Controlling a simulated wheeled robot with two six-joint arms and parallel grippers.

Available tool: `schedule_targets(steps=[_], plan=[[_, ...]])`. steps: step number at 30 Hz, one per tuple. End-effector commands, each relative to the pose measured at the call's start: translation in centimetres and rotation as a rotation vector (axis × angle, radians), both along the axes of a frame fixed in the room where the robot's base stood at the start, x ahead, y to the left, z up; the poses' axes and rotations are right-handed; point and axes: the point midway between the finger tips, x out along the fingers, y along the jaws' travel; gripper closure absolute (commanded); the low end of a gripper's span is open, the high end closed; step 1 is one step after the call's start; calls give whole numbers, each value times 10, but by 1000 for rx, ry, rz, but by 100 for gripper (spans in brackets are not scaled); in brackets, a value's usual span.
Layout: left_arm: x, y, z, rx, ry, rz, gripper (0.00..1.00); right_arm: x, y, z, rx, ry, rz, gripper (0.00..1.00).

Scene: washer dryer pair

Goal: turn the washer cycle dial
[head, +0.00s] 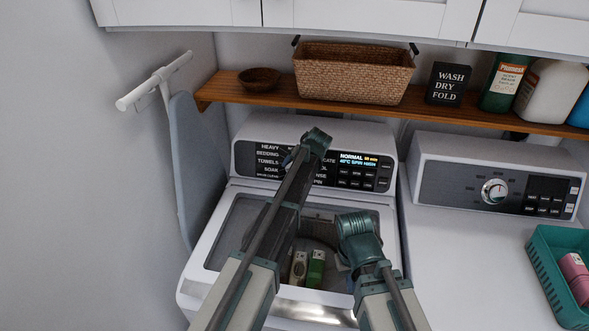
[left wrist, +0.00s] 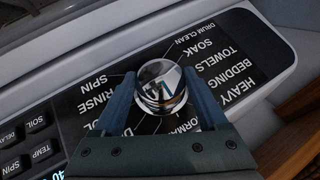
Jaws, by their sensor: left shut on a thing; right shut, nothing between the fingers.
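The washer (head: 200,281) is the white machine on the left, with a black control panel (head: 247,163) printed with cycle names. Its display (head: 352,159) reads "NORMAL". The washer cycle dial (left wrist: 161,88) is a shiny chrome knob in the left wrist view. My left gripper (left wrist: 160,97) is shut on the dial, one finger on each side. In the head view my left arm covers the dial and hides most of the left gripper (head: 300,155). My right gripper (head: 357,235) is shut and empty over the washer's glass lid; its fingertips are mostly hidden.
The dryer (head: 450,270) stands on the right with its own dial (head: 494,191). A teal basket (head: 550,280) is on it. A wooden shelf (head: 235,92) above holds a wicker basket (head: 350,75) and bottles. An ironing board (head: 192,165) leans at the left wall.

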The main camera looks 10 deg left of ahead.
Motion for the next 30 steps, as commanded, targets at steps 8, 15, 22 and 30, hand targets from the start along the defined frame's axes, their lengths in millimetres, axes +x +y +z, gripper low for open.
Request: schedule_targets(steps=[8,15,22,30], plan=[[-1,0,0,3,3,0,80,0,0,0,0,0,0,100],[-1,0,0,3,2,0,0,0,0,0,0,0,0,100],[0,0,0,3,1,-1,0,0,0,0,0,0,0,100],[-5,-4,11,3,2,-1,0,0,0,11,0,0,0,100]])
